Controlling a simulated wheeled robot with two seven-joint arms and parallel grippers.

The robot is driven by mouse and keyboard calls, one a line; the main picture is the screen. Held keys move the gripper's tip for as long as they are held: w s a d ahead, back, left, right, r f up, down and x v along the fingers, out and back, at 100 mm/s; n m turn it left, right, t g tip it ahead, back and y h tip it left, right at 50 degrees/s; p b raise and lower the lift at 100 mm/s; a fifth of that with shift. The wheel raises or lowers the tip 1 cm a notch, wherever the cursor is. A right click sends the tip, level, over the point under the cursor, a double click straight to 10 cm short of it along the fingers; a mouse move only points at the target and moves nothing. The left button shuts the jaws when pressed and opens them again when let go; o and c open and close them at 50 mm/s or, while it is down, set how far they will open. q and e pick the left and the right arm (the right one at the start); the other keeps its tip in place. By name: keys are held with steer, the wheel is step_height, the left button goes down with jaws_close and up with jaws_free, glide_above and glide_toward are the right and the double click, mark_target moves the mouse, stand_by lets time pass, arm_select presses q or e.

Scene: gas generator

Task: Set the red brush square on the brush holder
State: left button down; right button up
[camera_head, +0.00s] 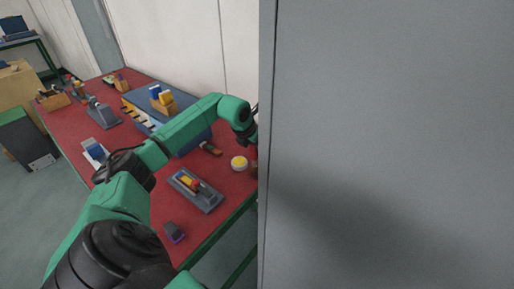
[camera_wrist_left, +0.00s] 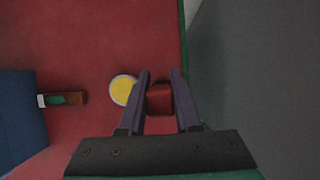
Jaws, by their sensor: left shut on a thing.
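My left gripper (camera_wrist_left: 162,74) is shut on the red brush (camera_wrist_left: 160,98), which shows as a small dark red block between the two fingers, above the red table top. In the head view my left arm reaches across the table, and its gripper end is mostly hidden by the grey panel. A grey tray-like base (camera_head: 208,205) with a red and yellow piece on it lies on the table; it may be the brush holder, but I cannot tell for sure. My right gripper is not in view.
A large grey panel (camera_head: 390,120) blocks the right side. A round yellow-topped item (camera_head: 239,163), which also shows in the wrist view (camera_wrist_left: 123,89), sits beside the gripper. A purple-dark block (camera_head: 174,233) is near the front edge.

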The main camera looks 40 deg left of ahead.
arm_select(q)
steer(key=shift+f+b, duration=0.45)
steer(key=shift+f, duration=0.25)
steer(key=shift+f, duration=0.1)
steer(key=c, duration=0.5)
jaws_free()
steer(key=b+v, duration=0.2)
steer(key=v, duration=1.2)
steer(key=shift+s+r, duration=0.1)
steer(key=shift+r, duration=0.25)
